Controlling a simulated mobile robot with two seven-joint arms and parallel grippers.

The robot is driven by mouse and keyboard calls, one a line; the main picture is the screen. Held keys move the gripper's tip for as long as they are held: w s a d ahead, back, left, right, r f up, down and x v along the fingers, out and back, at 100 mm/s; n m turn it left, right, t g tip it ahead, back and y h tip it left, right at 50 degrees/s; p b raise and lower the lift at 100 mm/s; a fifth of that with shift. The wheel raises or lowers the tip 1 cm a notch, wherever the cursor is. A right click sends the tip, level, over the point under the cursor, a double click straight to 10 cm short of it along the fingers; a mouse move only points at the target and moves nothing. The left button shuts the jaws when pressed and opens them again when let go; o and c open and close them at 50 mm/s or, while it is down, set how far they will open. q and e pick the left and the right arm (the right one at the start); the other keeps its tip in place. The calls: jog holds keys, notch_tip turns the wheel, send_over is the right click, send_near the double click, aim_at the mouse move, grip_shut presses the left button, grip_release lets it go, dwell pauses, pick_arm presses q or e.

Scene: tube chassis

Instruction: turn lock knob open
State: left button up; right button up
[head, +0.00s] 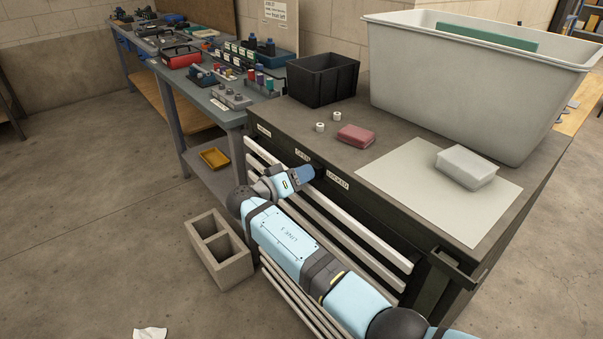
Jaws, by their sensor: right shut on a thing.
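My right arm reaches in from the bottom right, along the front of the dark cabinet (400,195). My right gripper (316,171) is shut at the cabinet's front face, just below the top edge, between the labels "OPEN" (302,155) and "LOCKED" (338,180). A small dark part shows at the gripper's tip, which fits the lock knob, but the gripper mostly hides it. I cannot tell which way the knob points. My left gripper is not in view.
On the cabinet top are a black bin (322,80), a large grey tub (470,85), a pink block (356,136), two small white rolls and a white container (466,167) on a pale sheet. White rails (345,235) run below the labels. A concrete block (218,248) stands on the floor.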

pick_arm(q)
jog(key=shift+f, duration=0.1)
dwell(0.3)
pick_arm(e)
jog(key=o, duration=0.9)
jog(key=shift+d, duration=0.1)
jog(key=shift+o, duration=0.2)
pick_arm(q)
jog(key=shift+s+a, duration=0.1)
pick_arm(e)
jog(key=shift+f, duration=0.15)
